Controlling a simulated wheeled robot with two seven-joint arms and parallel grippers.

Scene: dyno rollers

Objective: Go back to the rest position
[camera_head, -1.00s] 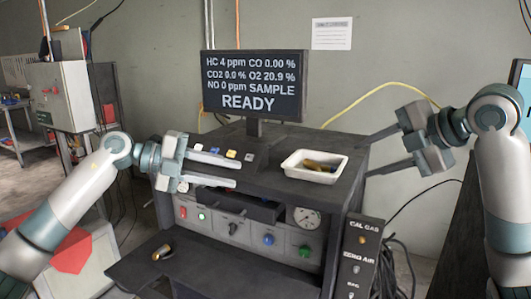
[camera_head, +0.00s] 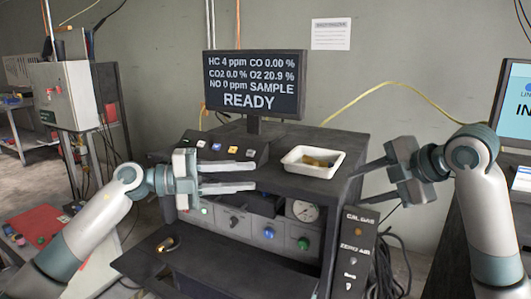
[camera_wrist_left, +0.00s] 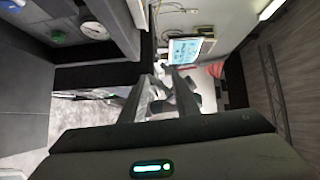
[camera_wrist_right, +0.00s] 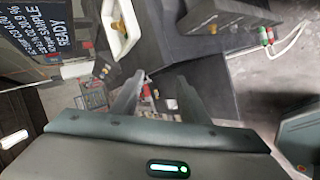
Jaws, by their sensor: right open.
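My left gripper (camera_head: 254,177) is in front of the dark analyzer bench (camera_head: 330,190), level with its upper front and near the row of coloured buttons. Its two fingers are apart with nothing between them; its wrist view also shows an empty gap between the fingertips (camera_wrist_left: 160,76). My right gripper (camera_head: 357,187) is at the bench's right side, above the cal gas panel (camera_head: 356,245), with its fingers pointing left. It is open and empty, as its wrist view (camera_wrist_right: 160,78) also shows.
A white tray (camera_head: 290,167) with small brass-coloured pieces sits on the bench top near the right gripper. A monitor (camera_head: 253,82) reads READY. A small brass-coloured piece (camera_head: 165,244) lies on the lower shelf. Another screen (camera_head: 515,105) stands at far right behind my right arm.

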